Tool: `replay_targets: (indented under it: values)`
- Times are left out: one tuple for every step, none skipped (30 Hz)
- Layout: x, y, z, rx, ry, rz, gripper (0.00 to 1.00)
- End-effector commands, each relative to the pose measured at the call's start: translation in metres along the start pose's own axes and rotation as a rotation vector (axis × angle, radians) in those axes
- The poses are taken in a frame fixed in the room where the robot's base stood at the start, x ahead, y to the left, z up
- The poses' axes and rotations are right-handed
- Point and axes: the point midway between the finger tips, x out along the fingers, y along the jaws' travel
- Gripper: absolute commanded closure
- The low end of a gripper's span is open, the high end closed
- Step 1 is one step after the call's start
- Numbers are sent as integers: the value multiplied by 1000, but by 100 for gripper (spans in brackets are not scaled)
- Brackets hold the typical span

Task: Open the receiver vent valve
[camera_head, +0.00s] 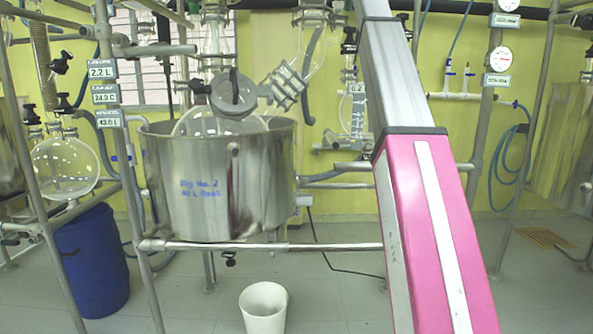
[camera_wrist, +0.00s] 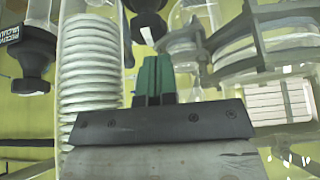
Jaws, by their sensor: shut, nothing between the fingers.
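In the wrist view my gripper (camera_wrist: 155,78) shows green fingertips pressed together, with nothing between them. A black valve knob (camera_wrist: 148,24) is just above the fingertips in the picture; I cannot tell whether they touch. Another black knob (camera_wrist: 32,62) is at the left, below a small dark label. A coiled glass condenser (camera_wrist: 92,75) stands left of the fingers. In the head view my fingertips are too small to make out near the glassware above the steel bath.
The steel bath (camera_head: 215,190) stands in a pipe frame (camera_head: 260,247) behind my arm. A blue drum (camera_head: 92,260) is at the left, a white bucket (camera_head: 264,305) on the floor. A round glass flask (camera_head: 64,165) hangs at left. In the wrist view, clamped glassware (camera_wrist: 250,50) fills the right.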

Motion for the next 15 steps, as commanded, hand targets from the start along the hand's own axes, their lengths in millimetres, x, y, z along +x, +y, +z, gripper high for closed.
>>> replay_targets:
  values:
    - [5,0,4,0,0,0,100]
    - [7,0,5,0,0,0,100]
    - [11,0,7,0,0,0,100]
    - [14,0,9,0,0,0,100]
    - [18,0,11,0,0,0,100]
    - [22,0,13,0,0,0,100]
    - [25,0,15,0,0,0,100]
    - [28,0,17,0,0,0,100]
    - [32,0,19,0,0,0,100]
    - [36,0,21,0,0,0,100]
    - [38,0,22,0,0,0,100]
    - [42,0,24,0,0,0,100]
    - [44,0,25,0,0,0,100]
    - [46,0,26,0,0,0,100]
    - [49,0,27,0,0,0,100]
